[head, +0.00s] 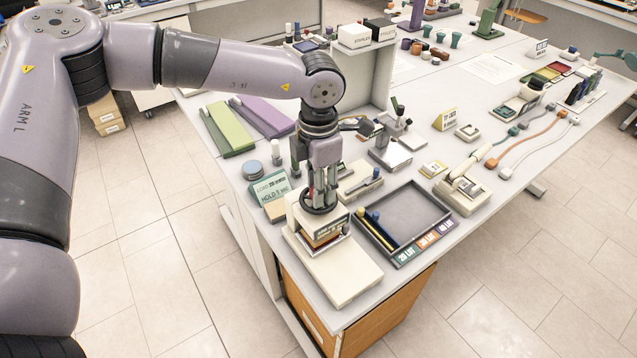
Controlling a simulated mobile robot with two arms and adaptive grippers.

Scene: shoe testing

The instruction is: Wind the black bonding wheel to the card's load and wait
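The black bonding wheel (306,209) lies flat on top of a cream press (334,274) at the near corner of the table. My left gripper (320,200) points straight down onto the wheel, its fingers at the wheel's middle. The fingers hide part of the wheel, and whether they are closed on it is not clear. A green card (270,187) stands just left of the press; its print seems to read a load of 20 newton and a hold time, small and partly unclear. A display (328,231) on the press front is too small to read. My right gripper is out of view.
A dark grey tray (416,205) with coloured labels and thin rods is right of the press. A small microscope-like stand (392,140) is behind. Green and purple slabs (228,130) lie at the left edge. The table's near edge is close to the press.

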